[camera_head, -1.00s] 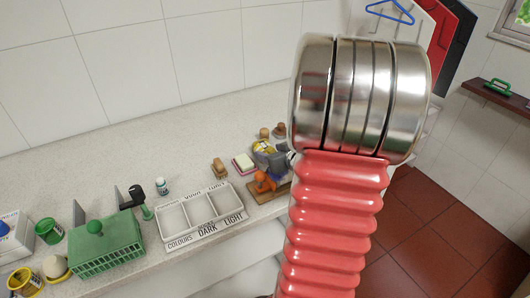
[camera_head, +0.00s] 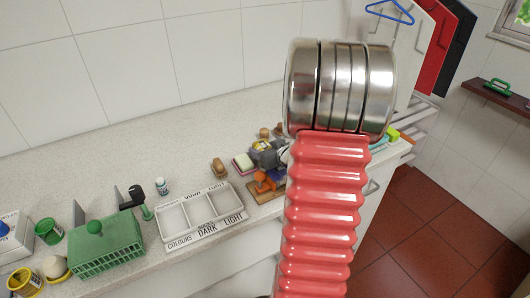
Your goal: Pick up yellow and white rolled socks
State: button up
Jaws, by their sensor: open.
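A small yellow and white bundle (camera_head: 262,145), which looks like the rolled socks, lies on the counter in the middle of the view, left of my arm. It is mostly covered. My grey gripper (camera_head: 266,156) shows beside my red arm sleeve, over this bundle, and overlaps it in the picture. The gripper is open. I cannot tell whether its fingers touch the bundle or stand around it. My arm hides part of the counter behind it.
A wooden board with an orange item (camera_head: 264,182), a pink and white block (camera_head: 243,163) and a brush (camera_head: 218,168) lie close by. A white sorting tray (camera_head: 200,213) and a green basket (camera_head: 103,250) stand further left.

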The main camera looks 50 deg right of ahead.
aim_at(264, 146)
jog(key=shift+c, duration=0.3)
jog(key=c, duration=0.8)
jog(key=shift+r, duration=0.1)
notch_tip(264, 146, up, 10)
jog(key=shift+f, duration=0.1)
dwell(0.7)
